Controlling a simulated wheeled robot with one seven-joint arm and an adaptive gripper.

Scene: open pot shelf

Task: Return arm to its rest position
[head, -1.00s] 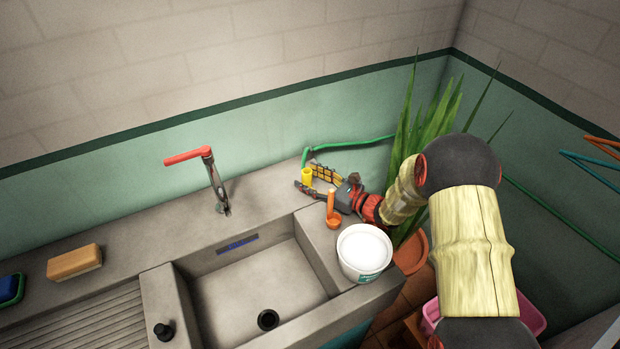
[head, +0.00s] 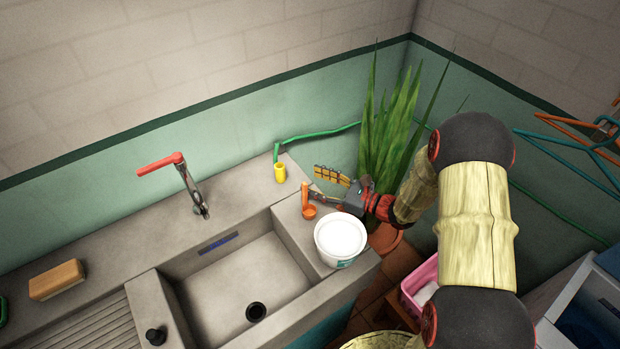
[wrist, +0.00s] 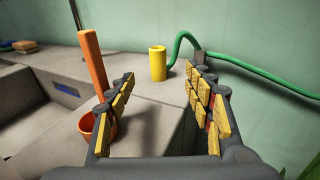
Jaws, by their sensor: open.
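My gripper (head: 322,184) is at the right end of the stone counter (head: 130,237), with my arm coming in from the right. In the wrist view my gripper (wrist: 160,112) has its two yellow-padded fingers spread wide, with nothing between them. A yellow cylinder (head: 280,173) stands upright on the counter beyond the fingertips; it also shows in the wrist view (wrist: 157,64), apart from the fingers. An orange scoop (head: 308,211) with an upright handle is close to the left finger in the wrist view (wrist: 94,68), partly hidden by it.
A white tub (head: 341,240) stands at the counter's front right corner, below my gripper. The sink (head: 255,278) and red-handled tap (head: 182,180) are to the left. A potted plant (head: 388,130) rises close behind my wrist. A green hose (head: 320,132) runs along the wall.

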